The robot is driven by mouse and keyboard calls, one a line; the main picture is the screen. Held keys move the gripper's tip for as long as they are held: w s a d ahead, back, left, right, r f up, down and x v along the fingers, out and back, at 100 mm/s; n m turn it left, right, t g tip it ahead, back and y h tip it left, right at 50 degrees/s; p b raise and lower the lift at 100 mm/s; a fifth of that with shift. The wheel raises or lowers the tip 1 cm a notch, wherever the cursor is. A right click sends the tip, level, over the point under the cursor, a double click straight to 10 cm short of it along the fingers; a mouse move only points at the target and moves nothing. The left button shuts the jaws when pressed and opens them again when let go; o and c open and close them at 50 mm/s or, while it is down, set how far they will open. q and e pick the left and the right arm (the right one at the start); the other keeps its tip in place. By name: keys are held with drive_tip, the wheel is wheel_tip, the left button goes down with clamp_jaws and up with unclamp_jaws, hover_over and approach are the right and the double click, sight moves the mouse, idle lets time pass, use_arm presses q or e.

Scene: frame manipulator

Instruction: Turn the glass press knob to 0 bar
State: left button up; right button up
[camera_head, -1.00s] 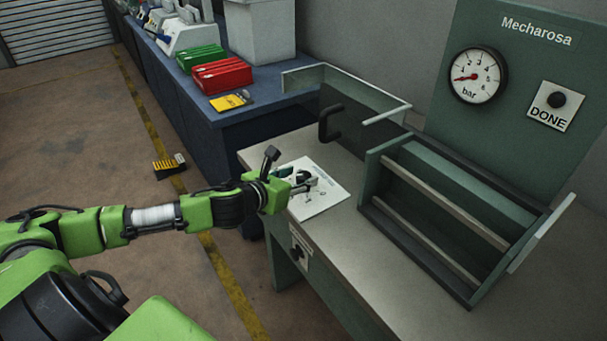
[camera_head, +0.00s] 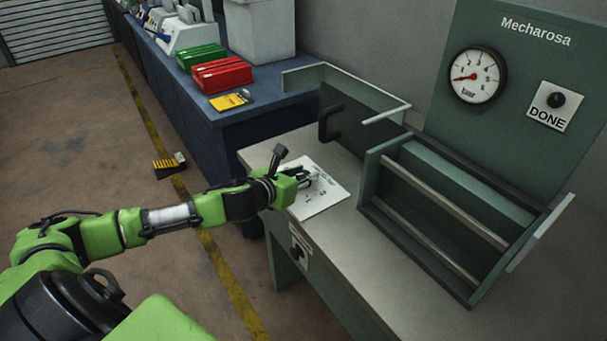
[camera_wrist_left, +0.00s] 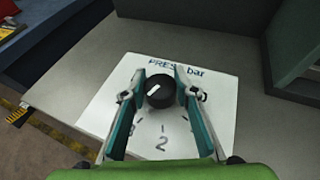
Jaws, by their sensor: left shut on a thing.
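The black round press knob (camera_wrist_left: 160,91) with a short white mark sits on a white panel (camera_wrist_left: 97,110) lettered "PRESS bar" and numbered, with a "2" below the knob. My left gripper (camera_wrist_left: 163,80) has one finger on each side of the knob and is shut on it. In the head view the left gripper (camera_head: 308,177) hides most of the knob above the panel (camera_head: 322,204). The white mark points toward the left and slightly down in the wrist view. The bar gauge (camera_head: 477,75) has its red needle pointing left, at the low end. My right gripper is not in view.
The panel lies on a grey bench (camera_head: 345,235). A green frame press (camera_head: 460,220) and a clear-sided guard with a black handle (camera_head: 328,124) stand behind it. A DONE button (camera_head: 556,100) is on the back wall. Red (camera_head: 222,75) and green bins stand on a blue cabinet.

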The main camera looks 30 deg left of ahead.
use_arm(q)
drive_tip(key=shift+d+r+n+y+p, duration=0.1)
drive_tip(key=shift+r+n+y+p, duration=0.1)
drive_tip(key=shift+n+y+p, duration=0.65)
drive_tip(key=n+g+y+p, duration=0.2)
drive_tip(key=n+y+p, duration=0.3)
drive_tip(key=shift+y+p, duration=0.25)
drive_tip(key=shift+p, duration=0.1)
drive_tip(key=shift+n+g+y+p, duration=0.7)
drive_tip(key=shift+n+g+y, duration=0.1)
drive_tip(key=shift+n+y, duration=0.15)
drive_tip(key=shift+f+n+g+y+p, duration=0.1)
drive_tip(key=shift+n+g+y+p, duration=0.45)
drive_tip(key=shift+n+g+y, duration=0.9)
drive_tip(key=shift+n+g, duration=0.55)
drive_tip(key=shift+f, duration=0.1)
drive_tip(key=o, duration=1.1)
